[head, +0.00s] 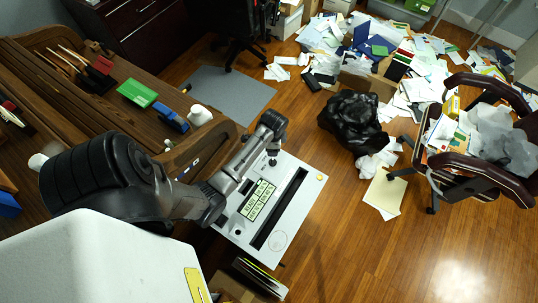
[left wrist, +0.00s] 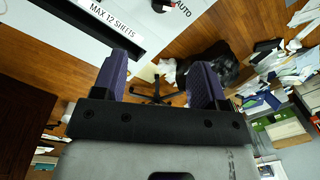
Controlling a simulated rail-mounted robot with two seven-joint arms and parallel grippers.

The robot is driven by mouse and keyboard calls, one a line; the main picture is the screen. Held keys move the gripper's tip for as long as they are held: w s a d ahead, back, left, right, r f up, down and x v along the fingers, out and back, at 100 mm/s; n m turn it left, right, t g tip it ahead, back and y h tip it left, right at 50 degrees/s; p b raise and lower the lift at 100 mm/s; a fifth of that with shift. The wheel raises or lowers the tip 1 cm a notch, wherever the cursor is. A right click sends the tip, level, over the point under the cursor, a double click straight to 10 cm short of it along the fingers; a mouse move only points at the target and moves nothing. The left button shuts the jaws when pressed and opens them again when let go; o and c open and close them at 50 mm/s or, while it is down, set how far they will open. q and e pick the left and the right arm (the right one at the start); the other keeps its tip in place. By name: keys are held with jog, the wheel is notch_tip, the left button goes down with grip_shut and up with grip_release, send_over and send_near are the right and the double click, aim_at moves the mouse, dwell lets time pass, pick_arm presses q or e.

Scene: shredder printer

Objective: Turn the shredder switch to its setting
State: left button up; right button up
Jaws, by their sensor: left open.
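The shredder (head: 300,235) stands on the floor beside the desk, its pale top facing up with a long dark slot. In the left wrist view its top (left wrist: 60,42) fills the upper left, with a "MAX 12 SHEETS" label. My left gripper (head: 272,152) is over the far edge of the shredder top. Its fingers (left wrist: 160,65) are apart with nothing between them. In the head view I cannot make out the switch's setting.
The wooden desk (head: 95,100) with a green box (head: 137,93) and a blue stapler-like item (head: 172,120) is at left. A black bag (head: 352,118), scattered papers and a paper-filled chair (head: 460,140) lie beyond the shredder. Floor right of the shredder is clear.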

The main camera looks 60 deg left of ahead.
aim_at(273, 160)
pick_arm(q)
jog(key=shift+m+h, duration=0.3)
jog(key=shift+h, duration=0.1)
jog(key=f+b, duration=0.1)
jog(key=f, duration=0.4)
jog(key=a+f+b, duration=0.1)
jog(key=f+b, duration=0.1)
jog(key=f, duration=0.3)
jog(key=w+f+b, duration=0.1)
jog(key=f+b, duration=0.1)
jog(key=f, duration=0.3)
jog(key=shift+a+f, duration=0.15)
jog(key=shift+f, duration=0.1)
jog(key=shift+f+b, duration=0.3)
jog(key=shift+f, duration=0.5)
pick_arm(e)
notch_tip(273, 160, down, 7)
jog(key=shift+a+r, duration=0.15)
jog(key=shift+r, duration=0.05)
jog(key=shift+s, duration=0.1)
pick_arm(q)
jog(key=c, duration=0.9)
jog(key=shift+r, duration=0.1)
pick_arm(e)
jog(key=shift+r, duration=0.15)
